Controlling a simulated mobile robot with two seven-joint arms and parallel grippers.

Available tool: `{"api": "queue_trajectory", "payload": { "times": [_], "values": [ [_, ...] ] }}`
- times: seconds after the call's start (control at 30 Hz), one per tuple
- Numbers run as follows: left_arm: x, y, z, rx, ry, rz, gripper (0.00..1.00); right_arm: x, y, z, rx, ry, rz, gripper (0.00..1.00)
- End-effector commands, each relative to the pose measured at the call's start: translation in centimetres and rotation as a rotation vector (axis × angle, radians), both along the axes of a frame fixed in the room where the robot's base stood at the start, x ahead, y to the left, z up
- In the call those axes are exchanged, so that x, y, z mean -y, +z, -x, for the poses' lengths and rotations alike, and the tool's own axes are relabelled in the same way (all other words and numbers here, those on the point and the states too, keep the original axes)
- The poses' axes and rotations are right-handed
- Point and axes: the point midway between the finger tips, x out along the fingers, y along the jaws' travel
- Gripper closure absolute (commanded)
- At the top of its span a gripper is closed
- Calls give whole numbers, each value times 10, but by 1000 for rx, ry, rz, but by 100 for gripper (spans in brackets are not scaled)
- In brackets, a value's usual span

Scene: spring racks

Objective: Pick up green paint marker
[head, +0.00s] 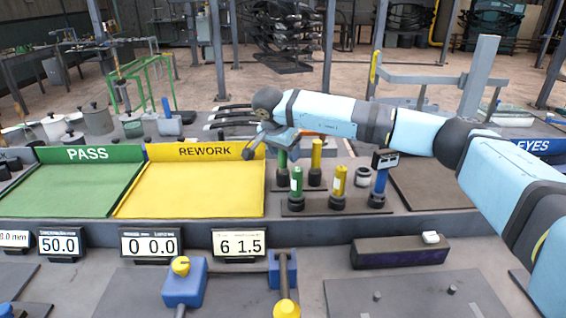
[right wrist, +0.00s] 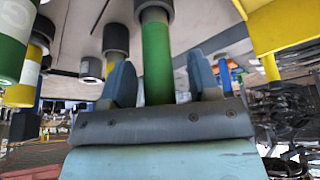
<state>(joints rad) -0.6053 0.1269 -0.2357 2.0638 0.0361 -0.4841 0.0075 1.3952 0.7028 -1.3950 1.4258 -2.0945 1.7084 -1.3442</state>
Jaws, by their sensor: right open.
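Two green paint markers stand upright in dark holders on the rack: a front one (head: 296,181) with a pale label and a rear one (head: 282,158). My right gripper (head: 273,142) is over the rear marker, which it partly hides. In the right wrist view, one green marker (right wrist: 157,62) stands between the two spread fingers of my right gripper (right wrist: 161,80), with gaps beside it. The other green marker (right wrist: 14,45) is close at the left edge. My left gripper is not in view.
Yellow markers (head: 339,182) and a blue marker (head: 380,182) stand close by on the same rack. The yellow REWORK tray (head: 190,190) and green PASS tray (head: 75,190) lie empty to the left. A dark block (head: 400,252) lies in front.

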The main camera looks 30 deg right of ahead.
Motion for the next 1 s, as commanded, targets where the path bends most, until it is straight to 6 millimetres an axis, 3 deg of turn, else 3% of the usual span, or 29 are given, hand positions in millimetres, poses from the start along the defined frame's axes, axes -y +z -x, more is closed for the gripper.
{"api": "queue_trajectory", "payload": {
  "times": [0.1, 0.3, 0.33, 0.73, 1.0],
  "values": [
    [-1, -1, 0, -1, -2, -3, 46, 0, 1, 0, 1, 0, 0, 47],
    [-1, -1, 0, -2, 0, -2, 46, 0, 1, 0, 1, 0, 0, 92],
    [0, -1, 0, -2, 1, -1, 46, 0, 1, 0, 1, 0, 0, 95],
    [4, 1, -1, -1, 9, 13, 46, 0, 7, 0, 2, 1, -1, 95],
    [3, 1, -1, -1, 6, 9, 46, 0, 46, -1, 5, 1, -1, 95]
  ]
}}
